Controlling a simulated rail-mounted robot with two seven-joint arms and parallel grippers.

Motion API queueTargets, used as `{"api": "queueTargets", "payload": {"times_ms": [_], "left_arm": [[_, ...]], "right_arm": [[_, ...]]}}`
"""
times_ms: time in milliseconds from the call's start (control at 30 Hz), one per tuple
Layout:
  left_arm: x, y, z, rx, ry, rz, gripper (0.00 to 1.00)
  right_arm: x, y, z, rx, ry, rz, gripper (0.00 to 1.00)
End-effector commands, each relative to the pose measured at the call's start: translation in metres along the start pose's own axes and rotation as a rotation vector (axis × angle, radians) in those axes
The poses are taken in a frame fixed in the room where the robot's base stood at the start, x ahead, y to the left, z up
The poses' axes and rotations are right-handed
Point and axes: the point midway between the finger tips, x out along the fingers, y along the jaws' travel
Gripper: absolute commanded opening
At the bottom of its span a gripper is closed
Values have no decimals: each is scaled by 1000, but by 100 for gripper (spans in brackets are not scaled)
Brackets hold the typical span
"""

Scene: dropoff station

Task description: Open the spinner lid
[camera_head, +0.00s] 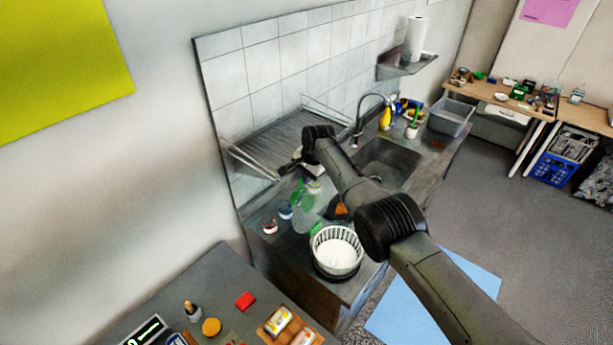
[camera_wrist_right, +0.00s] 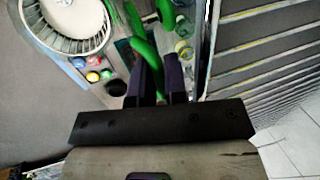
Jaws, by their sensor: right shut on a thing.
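The spinner bowl with its white slotted basket (camera_head: 337,247) stands uncovered at the counter's near end; the basket also shows at top left in the right wrist view (camera_wrist_right: 62,30). The spinner lid (camera_head: 308,212) looks clear with green parts and is off the bowl, behind and left of it, apparently tilted. My right gripper (camera_head: 308,172) is above the lid, its fingertips partly hidden. In the right wrist view my right gripper (camera_wrist_right: 158,62) is shut on the lid's green handle (camera_wrist_right: 143,50). My left gripper is not in view.
A dish rack (camera_head: 275,140) hangs along the tiled wall close to my right gripper. The sink (camera_head: 388,160) and faucet (camera_head: 362,108) lie beyond my arm. Small jars (camera_head: 270,226) stand left of the lid. A dark table (camera_head: 220,280) with small items is at the front left.

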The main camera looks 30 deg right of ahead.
Motion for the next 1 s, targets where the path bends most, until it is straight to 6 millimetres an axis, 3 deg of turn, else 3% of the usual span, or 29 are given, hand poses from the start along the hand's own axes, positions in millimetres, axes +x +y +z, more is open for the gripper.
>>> {"api": "queueTargets", "payload": {"times_ms": [300, 333, 567, 833, 1000], "left_arm": [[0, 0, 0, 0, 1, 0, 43], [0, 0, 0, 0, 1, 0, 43], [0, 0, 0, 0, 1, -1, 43], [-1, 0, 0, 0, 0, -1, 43], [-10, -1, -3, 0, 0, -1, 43]], "right_arm": [[3, 1, 2, 0, -4, 3, 0], [3, 1, 2, 0, -4, 3, 15], [4, 1, 3, 0, -5, 6, 35], [4, 2, 3, 0, -6, 8, 35], [-6, 1, 2, 0, -6, 8, 35]]}}
